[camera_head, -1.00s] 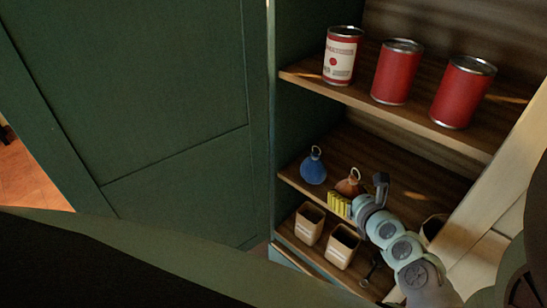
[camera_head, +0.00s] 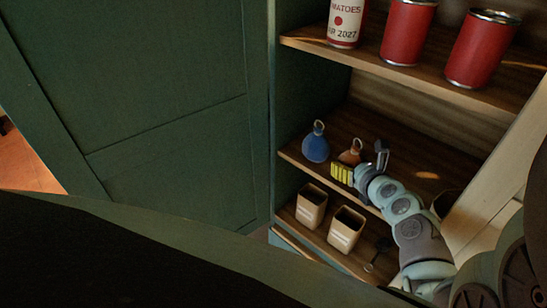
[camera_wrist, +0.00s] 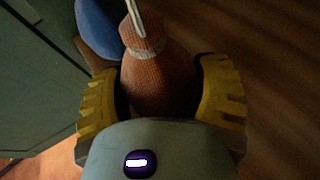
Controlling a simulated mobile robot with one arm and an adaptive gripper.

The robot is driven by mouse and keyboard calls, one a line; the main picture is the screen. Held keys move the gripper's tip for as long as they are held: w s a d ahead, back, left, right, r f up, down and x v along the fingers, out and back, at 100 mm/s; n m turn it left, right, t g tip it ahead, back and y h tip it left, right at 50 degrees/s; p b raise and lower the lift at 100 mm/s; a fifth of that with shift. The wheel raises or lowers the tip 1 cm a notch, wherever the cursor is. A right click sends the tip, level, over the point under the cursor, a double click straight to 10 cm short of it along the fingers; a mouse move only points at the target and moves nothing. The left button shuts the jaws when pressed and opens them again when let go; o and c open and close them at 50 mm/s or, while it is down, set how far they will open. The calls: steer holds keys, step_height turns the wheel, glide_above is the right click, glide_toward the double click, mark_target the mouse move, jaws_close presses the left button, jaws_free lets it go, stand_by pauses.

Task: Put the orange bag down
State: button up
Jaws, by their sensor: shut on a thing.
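The orange bag (camera_head: 351,152) is small and round with a ring on top. It is at the middle shelf (camera_head: 375,130), just right of a blue bag (camera_head: 316,146). In the wrist view the orange bag (camera_wrist: 158,80) sits upright between the yellow fingers of my gripper (camera_wrist: 160,98), which is shut on it. In the head view my gripper (camera_head: 343,174) reaches in from the front right and hides the bag's lower part. I cannot tell whether the bag's base touches the shelf board.
The blue bag (camera_wrist: 97,25) is close beside the orange bag in the wrist view. Red cans (camera_head: 408,32) stand on the upper shelf. Two beige bins (camera_head: 347,228) stand on the lower shelf. Free board lies right of my gripper.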

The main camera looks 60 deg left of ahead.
steer(key=shift+w+r, duration=0.1)
steer(key=shift+f, duration=0.2)
steer(key=o, duration=1.4)
steer(key=shift+c, duration=0.2)
steer(key=shift+r, duration=0.1)
steer(key=shift+r, duration=0.15)
steer(key=shift+s+d+r, duration=0.2)
steer(key=shift+d, duration=0.35)
steer(key=b+v, duration=0.2)
steer(key=v, duration=0.6)
steer(key=shift+f+b, duration=0.1)
steer(key=shift+b, duration=0.3)
steer(key=shift+b+v, duration=0.75)
steer(key=shift+v, duration=0.7)
